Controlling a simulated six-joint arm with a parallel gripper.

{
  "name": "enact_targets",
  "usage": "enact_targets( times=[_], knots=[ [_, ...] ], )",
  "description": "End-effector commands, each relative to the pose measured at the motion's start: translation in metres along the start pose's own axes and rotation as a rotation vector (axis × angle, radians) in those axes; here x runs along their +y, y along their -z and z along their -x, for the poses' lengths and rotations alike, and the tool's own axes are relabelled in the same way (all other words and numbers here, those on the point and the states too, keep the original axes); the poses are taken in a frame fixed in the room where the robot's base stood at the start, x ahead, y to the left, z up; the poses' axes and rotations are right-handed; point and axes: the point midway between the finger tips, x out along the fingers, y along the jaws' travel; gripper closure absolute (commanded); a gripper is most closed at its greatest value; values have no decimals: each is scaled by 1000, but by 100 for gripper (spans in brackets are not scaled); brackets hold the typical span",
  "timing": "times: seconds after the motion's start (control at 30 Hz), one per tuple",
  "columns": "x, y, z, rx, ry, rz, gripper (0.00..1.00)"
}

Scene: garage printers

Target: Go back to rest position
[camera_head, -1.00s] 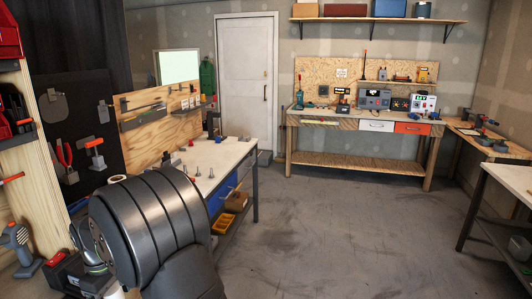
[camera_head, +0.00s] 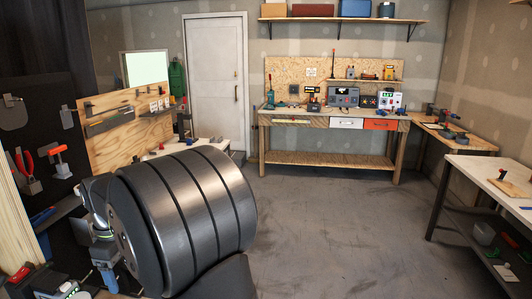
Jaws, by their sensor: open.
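My own arm fills the lower left of the head view, as a large dark ribbed cylinder close to the camera. It covers much of the left workbench (camera_head: 208,147) behind it. A paler part of my arm shows at the cylinder's left end. I cannot make out my gripper's fingertips, and no held thing can be made out.
A pegboard wall with red pliers (camera_head: 26,163) stands close on the left. A wooden workbench (camera_head: 330,159) with electronics stands at the back, and a white-topped table (camera_head: 480,172) at the right. The grey floor (camera_head: 340,230) between them is clear.

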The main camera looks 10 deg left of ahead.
Motion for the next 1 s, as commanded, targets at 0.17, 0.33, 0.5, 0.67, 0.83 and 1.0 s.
enact_targets(
  times=[0.17,0.33,0.5,0.67,0.83,1.0],
  knots=[
    [-13,41,1,0,1,10,26],
    [-26,74,2,0,1,10,26],
    [-41,104,3,1,1,11,26],
    [-58,132,4,0,1,12,26],
    [-77,160,4,0,1,12,26],
    [-98,187,3,1,1,13,26]
  ],
)
